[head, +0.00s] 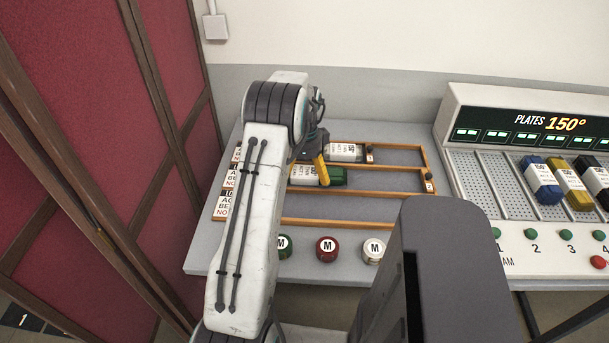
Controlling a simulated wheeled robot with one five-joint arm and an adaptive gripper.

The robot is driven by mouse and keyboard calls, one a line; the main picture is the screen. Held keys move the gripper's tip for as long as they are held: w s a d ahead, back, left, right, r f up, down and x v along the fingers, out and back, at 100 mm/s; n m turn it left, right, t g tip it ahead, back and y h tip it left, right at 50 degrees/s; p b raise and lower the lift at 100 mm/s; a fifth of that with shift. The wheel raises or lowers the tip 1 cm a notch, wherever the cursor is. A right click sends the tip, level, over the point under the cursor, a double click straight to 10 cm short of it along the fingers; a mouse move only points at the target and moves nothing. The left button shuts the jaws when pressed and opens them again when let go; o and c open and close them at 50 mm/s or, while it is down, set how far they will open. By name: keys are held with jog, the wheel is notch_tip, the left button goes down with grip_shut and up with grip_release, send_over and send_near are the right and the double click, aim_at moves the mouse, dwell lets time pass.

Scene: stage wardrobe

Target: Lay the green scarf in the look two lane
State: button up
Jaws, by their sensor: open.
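The green scarf (334,184) is a rolled bundle with a white paper band. It lies in the middle lane of the wooden lane rack (395,191), on the table at the centre of the head view. My gripper (321,172) is over the scarf, with a yellow finger in front of it; the other finger is hidden. The gripper is open, and I cannot tell whether it touches the scarf. The arm hides part of the lanes. The lane cards (222,206) at the left end are too small to read fully.
A grey banded bundle (350,152) lies in the back lane. The front lane's visible part is empty. Several round M-marked pots, one red (327,248), stand before the rack. A plate machine (520,170) with blue, yellow and black bundles stands right. A red folding screen (90,130) stands left.

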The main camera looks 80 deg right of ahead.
aim_at(305, 174)
notch_tip(305, 174, up, 11)
jog(key=shift+r, duration=0.2)
dwell(0.3)
